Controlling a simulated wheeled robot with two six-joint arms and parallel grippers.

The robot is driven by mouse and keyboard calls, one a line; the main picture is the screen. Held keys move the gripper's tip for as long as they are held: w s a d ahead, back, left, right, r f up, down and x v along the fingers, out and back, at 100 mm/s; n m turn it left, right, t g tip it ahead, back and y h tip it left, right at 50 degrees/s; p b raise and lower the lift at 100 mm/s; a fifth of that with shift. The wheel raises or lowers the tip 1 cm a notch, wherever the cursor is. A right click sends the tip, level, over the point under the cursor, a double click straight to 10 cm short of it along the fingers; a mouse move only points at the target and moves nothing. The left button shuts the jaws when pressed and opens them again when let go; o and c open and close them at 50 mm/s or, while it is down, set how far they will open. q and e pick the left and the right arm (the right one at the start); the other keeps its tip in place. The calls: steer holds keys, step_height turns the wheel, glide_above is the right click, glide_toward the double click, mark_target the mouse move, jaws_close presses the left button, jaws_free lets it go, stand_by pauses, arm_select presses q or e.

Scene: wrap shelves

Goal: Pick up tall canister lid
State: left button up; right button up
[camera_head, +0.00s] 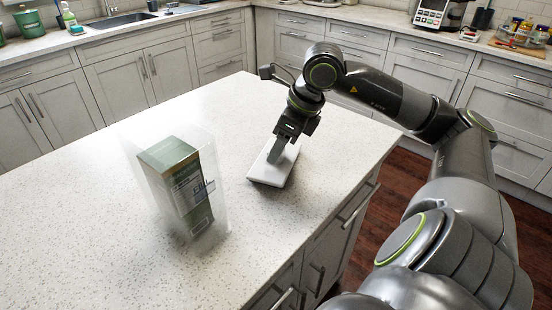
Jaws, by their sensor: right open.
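From this angle I cannot tell whether the fingers touch the lid. The clear tall canister (218,175) stands on the counter to the left of the lid, with a green box (178,185) inside it. My left gripper is not in view.
The island counter (90,240) is mostly bare around the canister and lid. Its right edge, with drawers (345,215) below, is close to the lid. Back counters hold a sink (120,20), green containers (28,22) and an appliance (436,12).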

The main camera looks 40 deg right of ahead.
steer(key=shift+w+a+f, duration=0.15)
steer(key=shift+w+f, duration=0.1)
steer(key=shift+f, duration=0.35)
steer(key=c, duration=1.1)
